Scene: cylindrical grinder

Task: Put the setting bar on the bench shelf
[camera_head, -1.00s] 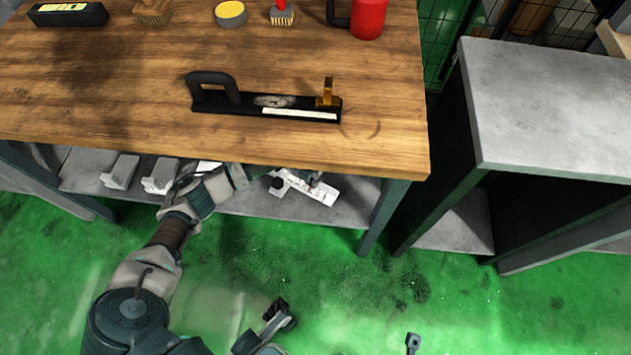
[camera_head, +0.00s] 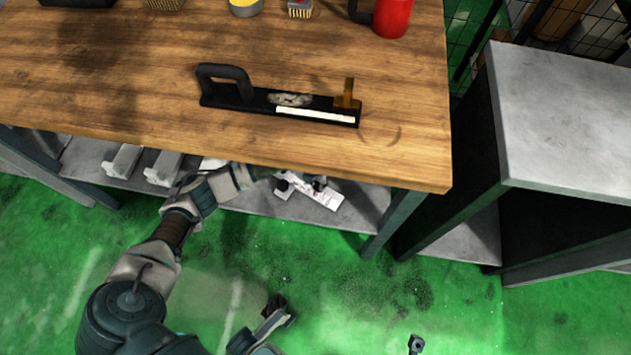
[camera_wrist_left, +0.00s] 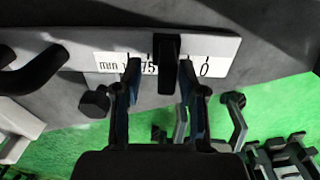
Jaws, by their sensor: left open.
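A pale grey bar with a white scale strip marked "min", "75" and "0", which I take for the setting bar (camera_wrist_left: 224,46), lies on the bench's lower shelf (camera_head: 345,213). In the head view the bar (camera_head: 322,194) shows just past the front edge of the bench top (camera_head: 130,100). My left gripper (camera_wrist_left: 160,80) is open, its fingers on either side of the bar's upright black tab (camera_wrist_left: 167,62). I cannot tell whether they touch it. In the head view the bench top partly covers the left gripper.
A black bar with a handle (camera_head: 285,102) lies on the bench top, with a red mug (camera_head: 392,17) behind it. Grey blocks (camera_head: 124,161) sit farther left on the lower shelf. A grey-topped stand (camera_head: 570,120) is at right. Green floor (camera_head: 430,280) is clear in front.

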